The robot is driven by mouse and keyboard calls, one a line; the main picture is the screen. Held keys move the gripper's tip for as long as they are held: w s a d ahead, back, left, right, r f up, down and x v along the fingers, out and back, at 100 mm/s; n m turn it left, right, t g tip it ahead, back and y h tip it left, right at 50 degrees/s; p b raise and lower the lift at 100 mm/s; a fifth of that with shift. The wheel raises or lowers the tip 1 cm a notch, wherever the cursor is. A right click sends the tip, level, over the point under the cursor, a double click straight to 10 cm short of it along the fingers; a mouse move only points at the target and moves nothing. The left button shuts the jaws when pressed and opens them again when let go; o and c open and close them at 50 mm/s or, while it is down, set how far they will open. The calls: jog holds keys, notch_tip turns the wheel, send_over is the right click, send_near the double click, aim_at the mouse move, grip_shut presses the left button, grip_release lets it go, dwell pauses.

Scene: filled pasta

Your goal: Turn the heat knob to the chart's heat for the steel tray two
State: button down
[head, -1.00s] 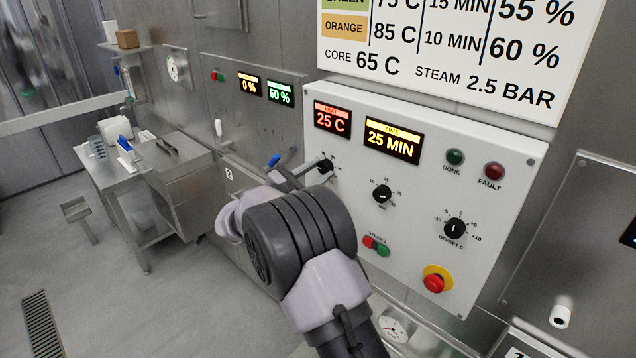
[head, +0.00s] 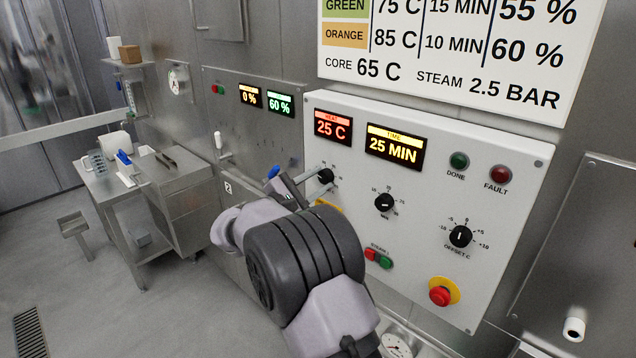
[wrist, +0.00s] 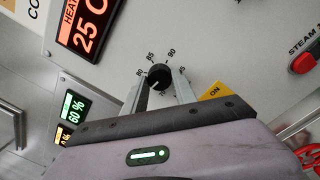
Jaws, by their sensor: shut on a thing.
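The heat knob (wrist: 159,76) is black and round, on the white control panel (head: 470,145). In the wrist view it sits between the two fingers of my gripper (wrist: 162,84), which is shut on it. Scale marks 80, 85 and 90 show around it; its exact setting is hard to read. In the head view the knob (head: 326,175) shows beyond my gripper's tips. The heat display (head: 333,126) reads 25 C. The chart (head: 450,50) shows a green row with 75 C and an orange row with 85 C; its upper part is cut off.
The time display (head: 395,147) reads 25 MIN, above the time knob (head: 384,202). The offset knob (head: 460,236), green and red steam buttons (head: 378,258) and red emergency button (head: 440,294) are on the same panel. A steel side table (head: 110,190) stands at left.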

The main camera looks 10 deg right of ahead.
jog(key=c, duration=1)
grip_release()
jog(key=p+v, duration=0.3)
jog(key=v, duration=1.4)
jog(key=shift+a+p, duration=0.25)
jog(key=shift+p, duration=0.1)
jog(key=shift+s+f, duration=0.1)
jog(key=shift+f, duration=0.05)
